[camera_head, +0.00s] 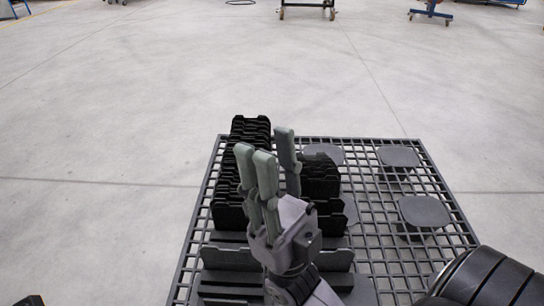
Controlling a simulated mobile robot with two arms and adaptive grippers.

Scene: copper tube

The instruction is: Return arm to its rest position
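My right gripper (270,150) stands over the grated table (437,185) with its grey-green fingers pointing up and away. Two fingers are on the left and one is on the right, with a gap between them, so it is open. Nothing shows between the fingers. The gripper hides part of the black slotted holders (251,128) behind it. My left gripper is not in view. No copper tube can be made out.
Black slotted holders (320,177) also stand right of the fingers. Grey round-edged plates (424,211) sit on the right half of the grating. Grey upright plates (229,258) are near the front. Open concrete floor surrounds the table; carts (307,7) are far off.

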